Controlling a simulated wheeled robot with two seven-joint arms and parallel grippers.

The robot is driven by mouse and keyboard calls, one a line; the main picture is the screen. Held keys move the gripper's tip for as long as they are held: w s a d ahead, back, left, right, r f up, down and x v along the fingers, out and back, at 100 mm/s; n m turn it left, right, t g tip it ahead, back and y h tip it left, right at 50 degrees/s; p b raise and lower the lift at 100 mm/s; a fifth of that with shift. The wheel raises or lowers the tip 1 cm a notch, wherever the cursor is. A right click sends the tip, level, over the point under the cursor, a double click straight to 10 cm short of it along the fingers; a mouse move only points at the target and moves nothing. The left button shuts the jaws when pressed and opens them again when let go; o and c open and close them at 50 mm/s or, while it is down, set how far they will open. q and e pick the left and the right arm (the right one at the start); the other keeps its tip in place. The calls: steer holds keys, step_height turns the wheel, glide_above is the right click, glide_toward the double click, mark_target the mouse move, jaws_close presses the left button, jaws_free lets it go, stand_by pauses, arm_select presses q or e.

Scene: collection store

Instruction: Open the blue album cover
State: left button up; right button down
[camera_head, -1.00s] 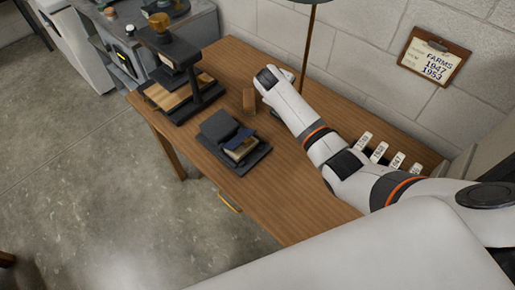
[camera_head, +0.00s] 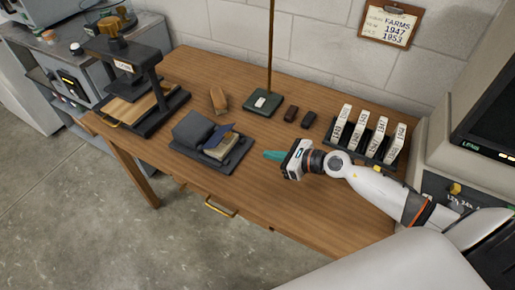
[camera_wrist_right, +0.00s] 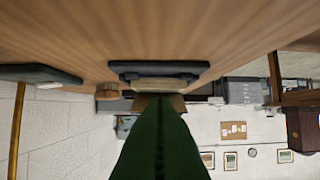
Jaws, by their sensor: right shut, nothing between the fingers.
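The album has a dark blue cover (camera_head: 220,137) that looks slanted above its pale page block (camera_head: 221,151). It lies on a dark tray or stand (camera_head: 237,160), beside a dark grey block (camera_head: 192,130). My right gripper (camera_head: 268,155) is right of the album, apart from it, with its teal fingers together and pointing left toward it. In the right wrist view, the green fingers (camera_wrist_right: 158,125) point at the pale album edge (camera_wrist_right: 160,84) and hide part of it. My left gripper is out of view.
A wooden block (camera_head: 218,99) and a lamp base (camera_head: 264,103) stand behind the album. Two small dark items (camera_head: 291,114) and a rack of labelled cards (camera_head: 361,142) are at right. A press-like stand (camera_head: 130,85) is at left. The table front (camera_head: 290,215) is clear.

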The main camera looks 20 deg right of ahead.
mark_target(221, 136)
steer(key=x, duration=0.8)
steer(key=shift+w+a, duration=0.25)
steer(key=shift+w, duration=0.05)
steer(key=shift+w+a+r+p, duration=0.3)
steer(key=shift+w+r+p, duration=0.1)
steer(key=shift+r+p, duration=0.15)
steer(key=shift+w+a+r+p, duration=0.25)
steer(key=shift+w+r+p, duration=0.15)
steer(key=shift+p, duration=0.2)
steer(key=shift+w+a+r+p, duration=0.25)
steer(key=shift+a+r+p, duration=0.05)
steer(key=shift+r, duration=0.25)
steer(key=shift+r, duration=0.1)
